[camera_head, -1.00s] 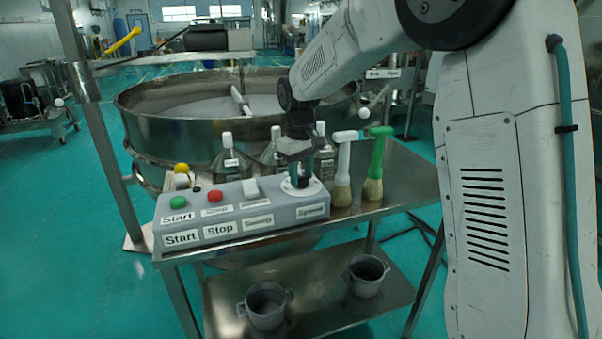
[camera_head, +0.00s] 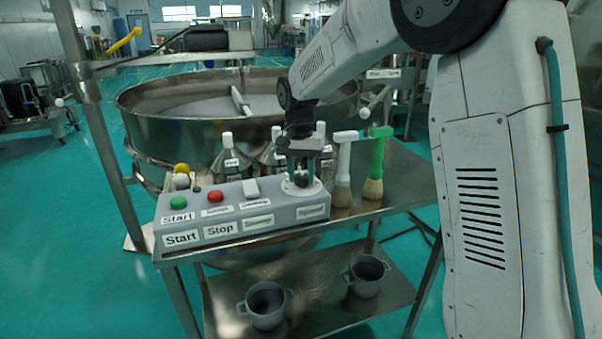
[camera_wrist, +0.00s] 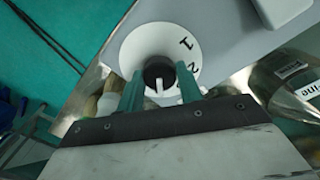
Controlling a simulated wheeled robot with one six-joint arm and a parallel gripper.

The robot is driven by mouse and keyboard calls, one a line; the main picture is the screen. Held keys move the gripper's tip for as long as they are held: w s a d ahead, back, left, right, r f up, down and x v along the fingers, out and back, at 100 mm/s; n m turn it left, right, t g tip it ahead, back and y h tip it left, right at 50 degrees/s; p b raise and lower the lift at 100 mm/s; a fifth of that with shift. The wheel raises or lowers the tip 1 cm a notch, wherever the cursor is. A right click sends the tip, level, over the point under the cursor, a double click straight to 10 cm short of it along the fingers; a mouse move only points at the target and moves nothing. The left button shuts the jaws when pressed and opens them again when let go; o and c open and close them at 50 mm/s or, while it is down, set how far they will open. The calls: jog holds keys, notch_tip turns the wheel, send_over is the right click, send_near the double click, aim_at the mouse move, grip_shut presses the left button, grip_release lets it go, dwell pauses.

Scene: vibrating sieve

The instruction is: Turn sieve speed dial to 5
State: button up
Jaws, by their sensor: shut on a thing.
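The speed dial is a black knob (camera_wrist: 158,75) on a round white numbered plate (camera_wrist: 165,45), with a white pointer mark on the knob. The figures 1 and 2 show on the plate; the other figures are hidden by my gripper. In the head view the dial plate (camera_head: 302,190) is at the right end of the grey control box (camera_head: 240,217), above a label reading Speed. My gripper (camera_head: 301,176) points down over it. In the wrist view my gripper's green fingers (camera_wrist: 153,91) are shut on the knob, one on each side.
The box also has a green start button (camera_head: 178,203), a red stop button (camera_head: 215,196) and a white switch (camera_head: 251,188). Two brushes (camera_head: 343,170) (camera_head: 377,165) stand close to the right of the dial. Labelled bottles (camera_head: 230,160) stand behind the box, before the large round sieve (camera_head: 180,130).

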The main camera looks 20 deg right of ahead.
aim_at(301, 175)
jog(key=m, duration=0.5)
jog(key=shift+w+m, duration=0.1)
jog(key=shift+m, duration=2.4)
jog(key=o, duration=1)
jog(key=shift+r, duration=0.1)
notch_tip(301, 175, up, 8)
jog(key=shift+w+f, duration=0.1)
jog(key=shift+f, duration=0.05)
